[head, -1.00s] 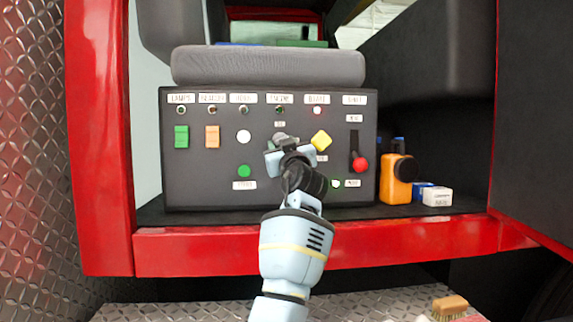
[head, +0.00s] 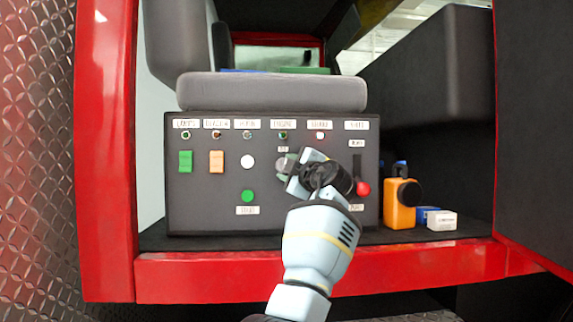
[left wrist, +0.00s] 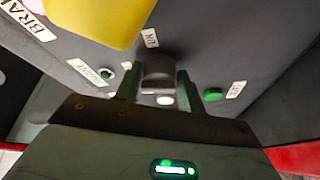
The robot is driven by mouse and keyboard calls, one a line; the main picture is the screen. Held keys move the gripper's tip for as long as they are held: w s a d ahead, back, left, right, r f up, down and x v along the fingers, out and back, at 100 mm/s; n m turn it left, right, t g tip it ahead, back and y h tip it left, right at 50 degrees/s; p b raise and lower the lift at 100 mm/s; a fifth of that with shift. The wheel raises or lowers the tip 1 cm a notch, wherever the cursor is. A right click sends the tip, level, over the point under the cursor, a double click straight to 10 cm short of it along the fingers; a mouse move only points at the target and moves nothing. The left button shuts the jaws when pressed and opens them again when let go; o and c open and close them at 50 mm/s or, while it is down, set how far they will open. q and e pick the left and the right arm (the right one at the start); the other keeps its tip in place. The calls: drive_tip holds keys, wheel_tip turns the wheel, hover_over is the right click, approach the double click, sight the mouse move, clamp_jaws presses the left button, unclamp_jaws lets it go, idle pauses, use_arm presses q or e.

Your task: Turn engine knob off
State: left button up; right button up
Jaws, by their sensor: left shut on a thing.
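The dark grey engine knob (head: 283,163) is on the black control panel (head: 205,205), below the engine label (head: 283,124). My left gripper (head: 291,175) comes in from below and is tilted, covering part of the knob. In the left wrist view the two fingers (left wrist: 156,84) stand on either side of the dark knob (left wrist: 159,68) and are shut on it. A small "ON" label (left wrist: 150,38) shows beside the knob. Which way the knob's pointer faces is hidden. My right gripper is not in view.
A red-tipped lever (head: 363,187) is to the right, and a green button (head: 247,196) to the lower left.

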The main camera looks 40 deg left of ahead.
use_arm(q)
drive_tip(key=shift+r+n+g+p, duration=0.35)
drive_tip(key=shift+n+p, duration=0.1)
drive_tip(key=shift+n, duration=0.55)
drive_tip(key=o, duration=0.9)
drive_tip(key=shift+f+h, duration=0.1)
drive_tip(key=shift+h, duration=0.2)
drive_tip(key=shift+d+f, duration=0.1)
drive_tip(key=shift+d, duration=0.05)
